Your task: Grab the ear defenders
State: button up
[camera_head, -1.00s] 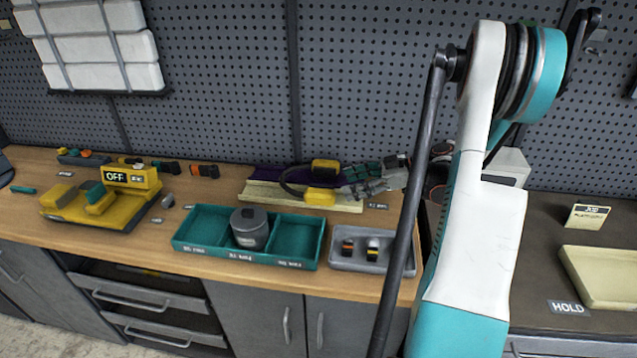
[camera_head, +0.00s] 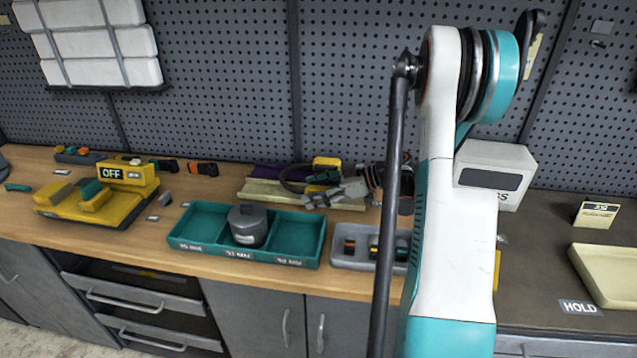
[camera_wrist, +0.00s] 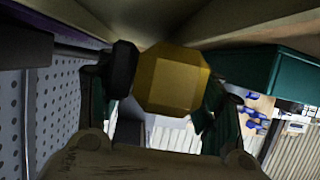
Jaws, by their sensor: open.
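The ear defenders have yellow cups and a dark headband. One cup (camera_head: 326,162) shows in the head view on the stacked pale and purple pieces at the back of the bench. In the wrist view a yellow cup (camera_wrist: 172,80) fills the space between my gripper's fingers (camera_wrist: 160,95). A dark rounded part sits at the cup's left. The gripper is open around the cup; I cannot tell whether either finger touches it.
A teal divided tray (camera_head: 190,222) holding a grey round pot (camera_head: 248,226) stands in front. A grey tray (camera_head: 350,262) with small parts is to its right, partly behind my arm. A yellow device marked OFF (camera_head: 125,175) is at left. A pegboard (camera_head: 220,90) backs the bench.

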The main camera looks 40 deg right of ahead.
jog(key=c, duration=1.3)
jog(key=shift+r, duration=0.2)
